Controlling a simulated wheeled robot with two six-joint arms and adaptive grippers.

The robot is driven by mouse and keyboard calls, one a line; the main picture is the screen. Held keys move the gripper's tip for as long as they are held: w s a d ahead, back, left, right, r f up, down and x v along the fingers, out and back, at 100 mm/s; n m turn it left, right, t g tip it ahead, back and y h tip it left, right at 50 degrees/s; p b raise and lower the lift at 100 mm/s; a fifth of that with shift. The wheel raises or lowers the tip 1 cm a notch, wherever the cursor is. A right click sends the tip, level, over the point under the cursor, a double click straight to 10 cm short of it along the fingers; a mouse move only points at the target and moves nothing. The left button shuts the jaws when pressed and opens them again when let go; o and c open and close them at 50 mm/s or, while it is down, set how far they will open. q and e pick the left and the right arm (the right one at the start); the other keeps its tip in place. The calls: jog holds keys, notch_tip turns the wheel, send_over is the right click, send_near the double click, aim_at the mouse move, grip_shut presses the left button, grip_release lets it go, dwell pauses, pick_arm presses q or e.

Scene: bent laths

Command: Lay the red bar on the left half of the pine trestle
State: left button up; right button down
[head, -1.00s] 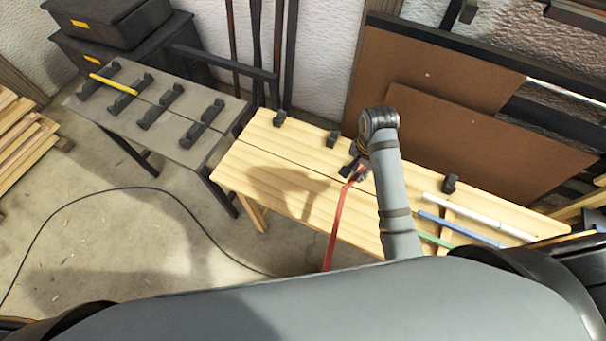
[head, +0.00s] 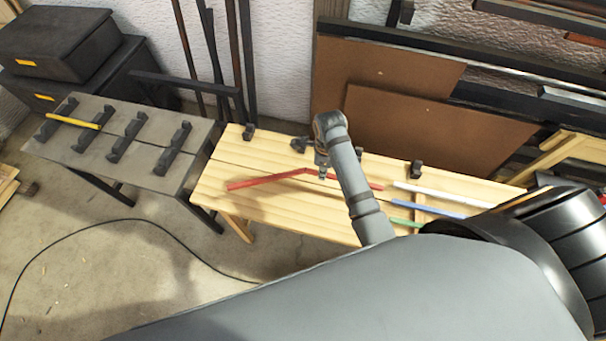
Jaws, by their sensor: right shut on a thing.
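The red bar (head: 265,181) is bent and lies lengthwise over the pine trestle (head: 232,162), spanning its left half and middle. Its left end is near the trestle's left front edge; its right end shows just right of my right arm. My right gripper (head: 322,172) is shut on the red bar near its bend. I cannot tell whether the bar touches the trestle top or is held just above it. My left gripper is not in view.
White (head: 440,194), blue (head: 428,207) and green (head: 402,222) bars lie at the trestle's right. Black blocks, one here (head: 249,131), line its back edge. A grey table (head: 100,152) at left carries black holders and a yellow bar (head: 73,121). A cable (head: 120,221) runs over the floor.

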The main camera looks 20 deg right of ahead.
send_over(308, 178)
jog(key=f, duration=0.5)
jog(key=shift+s+d+f, duration=0.15)
jog(key=shift+s+f, duration=0.05)
jog(key=shift+f, duration=0.15)
jog(key=shift+w+f+b, duration=0.15)
jog(key=shift+f+b, duration=0.05)
jog(key=shift+f, duration=0.8)
jog(key=shift+w+f+b, duration=0.15)
jog(key=shift+f, duration=0.8)
jog(key=shift+s, duration=0.1)
jog(key=shift+f, duration=0.15)
jog(key=c, duration=1.3)
grip_release()
jog(key=shift+c, duration=0.2)
